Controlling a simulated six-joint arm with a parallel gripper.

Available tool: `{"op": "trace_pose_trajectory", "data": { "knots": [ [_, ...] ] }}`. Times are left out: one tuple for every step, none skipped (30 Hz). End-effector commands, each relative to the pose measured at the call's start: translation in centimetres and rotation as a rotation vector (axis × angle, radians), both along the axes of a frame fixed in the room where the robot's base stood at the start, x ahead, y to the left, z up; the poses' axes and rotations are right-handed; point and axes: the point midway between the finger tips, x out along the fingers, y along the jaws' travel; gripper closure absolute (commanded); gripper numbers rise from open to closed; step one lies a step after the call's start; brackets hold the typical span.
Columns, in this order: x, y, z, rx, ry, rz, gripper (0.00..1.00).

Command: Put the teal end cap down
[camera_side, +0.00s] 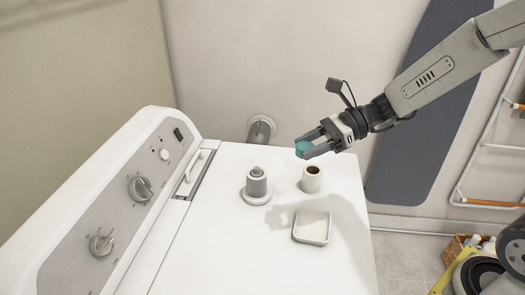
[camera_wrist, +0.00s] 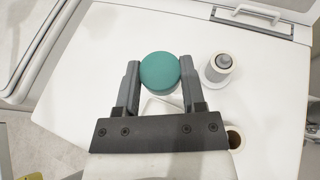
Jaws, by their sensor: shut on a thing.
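The teal end cap (camera_wrist: 160,71) is a round disc held between the two fingers of my gripper (camera_wrist: 160,90). In the side view the cap (camera_side: 303,147) shows at the fingertips of my gripper (camera_side: 308,146), held in the air above the white washer top. In the wrist view its flat teal face is toward the camera. A small white square tray (camera_side: 312,238) lies on the washer top below the gripper. In the wrist view the cap and fingers hide most of the tray (camera_wrist: 152,107).
A grey cylinder on a white round base (camera_side: 257,198) stands left of the tray. A white cup with a brown inside (camera_side: 311,186) stands behind the tray. The washer control panel (camera_side: 120,215) rises at the left. The front of the washer top (camera_side: 240,268) is clear.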

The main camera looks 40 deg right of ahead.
Motion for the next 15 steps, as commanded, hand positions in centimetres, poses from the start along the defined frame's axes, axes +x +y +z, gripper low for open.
{"op": "trace_pose_trajectory", "data": {
  "knots": [
    [0.01,0.00,0.00,0.000,0.000,0.000,1.00],
    [0.01,0.00,0.00,0.000,0.000,0.000,1.00],
    [0.01,0.00,0.00,0.000,0.000,0.000,1.00],
    [0.02,0.00,0.00,0.000,0.000,0.000,1.00],
    [0.02,0.00,0.00,0.000,0.000,0.000,1.00],
    [0.02,0.00,0.00,0.000,0.000,0.000,1.00],
    [0.03,0.00,0.00,0.000,0.000,-0.001,1.00],
    [0.05,0.00,0.00,0.000,0.000,-0.002,1.00],
    [0.10,-0.01,0.01,0.000,0.000,-0.005,1.00],
    [0.16,-0.03,0.03,0.000,-0.001,-0.009,1.00],
    [0.23,-0.04,0.04,0.000,-0.001,-0.015,1.00],
    [0.38,-0.08,0.08,0.000,0.000,-0.025,1.00],
    [0.53,-0.13,0.10,-0.002,-0.001,-0.035,1.00],
    [0.71,-0.18,0.15,-0.001,-0.001,-0.048,1.00],
    [0.97,-0.26,0.22,0.000,-0.001,-0.067,1.00]
  ]
}}
